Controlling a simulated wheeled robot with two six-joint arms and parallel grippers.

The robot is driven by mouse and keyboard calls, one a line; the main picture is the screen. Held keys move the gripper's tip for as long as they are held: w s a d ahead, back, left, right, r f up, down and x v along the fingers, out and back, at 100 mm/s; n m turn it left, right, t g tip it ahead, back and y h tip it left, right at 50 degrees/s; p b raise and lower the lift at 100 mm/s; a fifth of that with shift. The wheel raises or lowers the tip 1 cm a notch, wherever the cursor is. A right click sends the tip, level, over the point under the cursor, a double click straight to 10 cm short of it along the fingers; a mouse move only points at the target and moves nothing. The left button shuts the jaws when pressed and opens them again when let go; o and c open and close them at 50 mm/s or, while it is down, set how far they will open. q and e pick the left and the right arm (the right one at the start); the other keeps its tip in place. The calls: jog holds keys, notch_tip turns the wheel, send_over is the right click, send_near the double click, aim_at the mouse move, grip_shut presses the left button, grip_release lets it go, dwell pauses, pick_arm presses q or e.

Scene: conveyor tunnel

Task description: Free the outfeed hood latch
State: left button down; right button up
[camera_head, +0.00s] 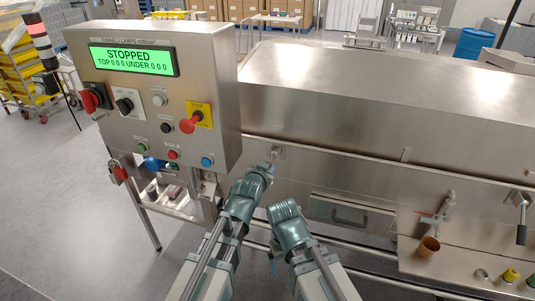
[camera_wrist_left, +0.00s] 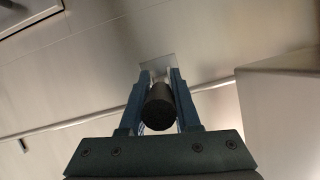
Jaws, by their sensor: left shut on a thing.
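The steel hood (camera_head: 370,85) is down over the conveyor tunnel. A small latch fitting (camera_head: 276,151) sits on its front near the left end, just right of the control box. My left gripper (camera_head: 270,167) is at this fitting. In the left wrist view its two blue fingers (camera_wrist_left: 159,100) are shut on a dark round latch handle (camera_wrist_left: 160,108), seen end-on, with a pale metal plate behind it. The latch's exact position is hidden by the gripper. My right gripper (camera_head: 274,262) hangs low beside the left arm, away from the latch, and its jaws are unclear.
The control box (camera_head: 220,90) stands close left of my left gripper; its green display (camera_head: 132,59) reads STOPPED.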

aim_at(269, 161)
pick_arm(q)
jog(key=r+g+p, duration=0.2)
jog(key=p, duration=0.3)
jog(key=w+r+g+y+p, duration=0.1)
jog(key=r+g+p, duration=0.1)
jog(key=p, duration=0.3)
jog(key=shift+d+g, duration=0.15)
jog(key=shift+g, duration=0.55)
jog(key=shift+w+r+g+y+p, duration=0.15)
jog(key=shift+g+y+p, duration=0.5)
jog(key=shift+p, duration=0.75)
jog(key=c, duration=0.6)
grip_release()
jog(key=p+v, duration=0.6)
jog(key=v, duration=0.1)
jog(key=shift+r, duration=0.35)
jog(key=shift+f, duration=0.1)
